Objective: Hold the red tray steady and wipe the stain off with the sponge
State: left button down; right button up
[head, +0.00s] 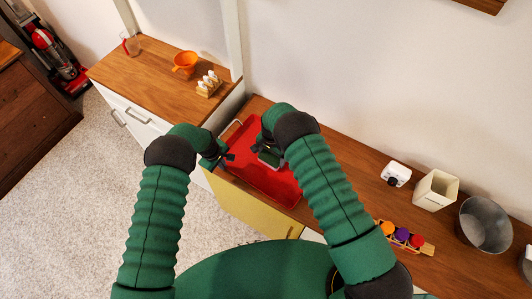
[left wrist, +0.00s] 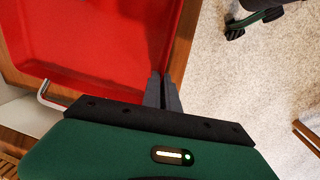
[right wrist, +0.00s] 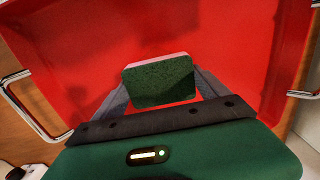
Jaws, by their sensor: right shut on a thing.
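The red tray (head: 274,185) lies on the wooden counter, with metal handles at its ends. My right gripper (head: 266,153) is over the tray, shut on the sponge (right wrist: 158,82), which has a dark green face and a pale pink edge. The tray's red floor fills much of the right wrist view (right wrist: 225,40). My left gripper (left wrist: 162,92) is at the tray's near edge, its fingers together with nothing visible between them. I cannot tell whether it touches the tray. No stain can be clearly told from the dark shadows on the tray.
A toast rack (head: 208,85) and an orange cup (head: 185,63) stand on the left cabinet. Right of the tray are a small white device (head: 396,174), a cream container (head: 436,190), a grey metal pot (head: 485,224) and a wooden holder with coloured pieces (head: 402,237).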

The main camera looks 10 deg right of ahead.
aim_at(278, 162)
pick_arm(q)
jog(key=shift+w, duration=0.1)
pick_arm(e)
jog(key=shift+s+d, duration=1.05)
jog(key=shift+s, duration=0.2)
jog(key=shift+w+a, duration=1.8)
jog(key=shift+w, duration=0.1)
jog(key=shift+w+a, duration=0.5)
jog(key=shift+w, duration=0.1)
jog(key=shift+w+a+f, duration=0.1)
jog(key=shift+w+a, duration=0.15)
jog(key=shift+s+d, duration=0.25)
jog(key=shift+d, duration=0.05)
jog(key=shift+s+d, duration=2.3)
jog(key=shift+s, duration=0.3)
jog(key=shift+w+a+r, duration=0.1)
jog(key=shift+r, duration=4)
pick_arm(q)
jog(key=c, duration=1.6)
grip_release()
